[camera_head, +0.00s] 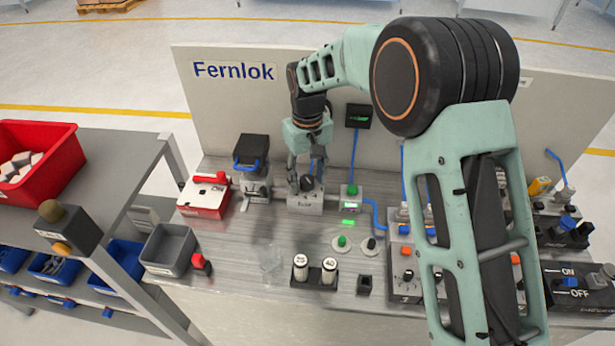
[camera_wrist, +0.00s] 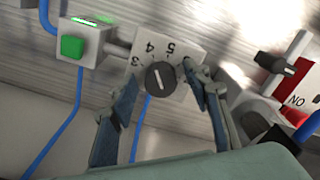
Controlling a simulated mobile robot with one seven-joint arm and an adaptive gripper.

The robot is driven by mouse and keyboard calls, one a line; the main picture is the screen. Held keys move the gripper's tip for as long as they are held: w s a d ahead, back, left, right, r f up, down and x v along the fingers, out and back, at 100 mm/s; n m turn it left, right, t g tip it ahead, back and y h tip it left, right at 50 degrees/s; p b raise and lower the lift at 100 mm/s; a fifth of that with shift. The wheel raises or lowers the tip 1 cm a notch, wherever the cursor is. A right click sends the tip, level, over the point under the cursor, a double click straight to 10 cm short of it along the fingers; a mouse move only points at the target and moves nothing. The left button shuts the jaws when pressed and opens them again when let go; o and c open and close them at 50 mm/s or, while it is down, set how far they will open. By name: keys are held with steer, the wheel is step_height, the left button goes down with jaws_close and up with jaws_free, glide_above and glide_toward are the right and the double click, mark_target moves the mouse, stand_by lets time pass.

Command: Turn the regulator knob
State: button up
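The regulator is a light grey block (camera_head: 305,203) on the bench with a round black knob (camera_head: 307,184). In the wrist view the knob (camera_wrist: 160,78) has a white pointer line and sits on a pale dial plate (camera_wrist: 181,50) marked 3, 4 and 5. The pointer line runs close to upright in that picture, slightly tilted. My gripper (camera_head: 303,176) is over the regulator, pointing down. In the wrist view the gripper (camera_wrist: 162,76) is open, with one finger on each side of the knob. A narrow gap shows on both sides, and I see no clear contact.
A green-button box (camera_head: 351,198) joins the regulator on its right. A black-topped device (camera_head: 252,165) and a red and white switch box (camera_head: 204,195) stand to the left. Batteries in a black holder (camera_head: 316,274) stand in front. Blue hoses run behind and to the right.

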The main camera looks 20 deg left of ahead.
mark_target(308, 179)
steer(key=shift+r, duration=0.1)
step_height(308, 179, up, 12)
stand_by(0.5)
stand_by(0.5)
